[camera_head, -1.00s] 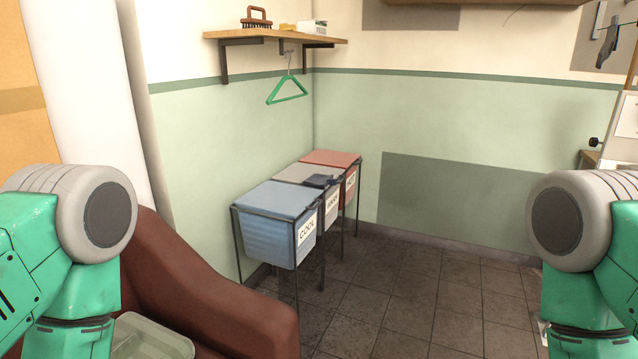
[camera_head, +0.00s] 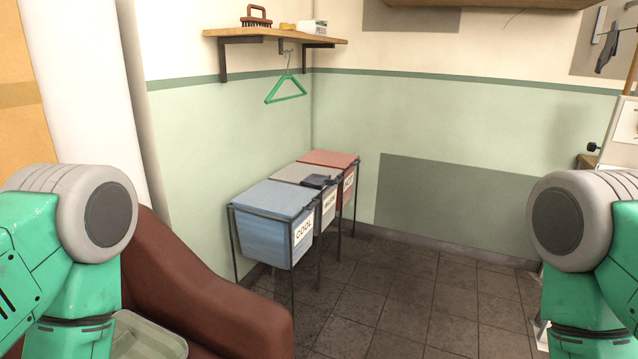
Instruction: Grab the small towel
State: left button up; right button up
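I cannot make out a small towel for certain. A dark grey item (camera_head: 606,50) hangs at the upper right edge, also too small to identify. My two green and grey arms show at the left and right edges. Both grippers are out of view.
Blue (camera_head: 274,222), grey (camera_head: 303,174) and red (camera_head: 329,158) lidded bins stand in dark frames along the left wall. A brown rounded piece of furniture (camera_head: 205,285) is at lower left. A wooden shelf (camera_head: 265,33) holds a brush; a green hanger (camera_head: 286,91) hangs below. Tiled floor (camera_head: 420,290) is clear.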

aim_at(314, 181)
jog(key=i+l, duration=0.35)
jog(key=l, duration=0.15)
jog(key=i+l, duration=0.35)
jog(key=l, duration=0.2)
jog(key=i+l, duration=0.35)
jog(key=l, duration=0.15)
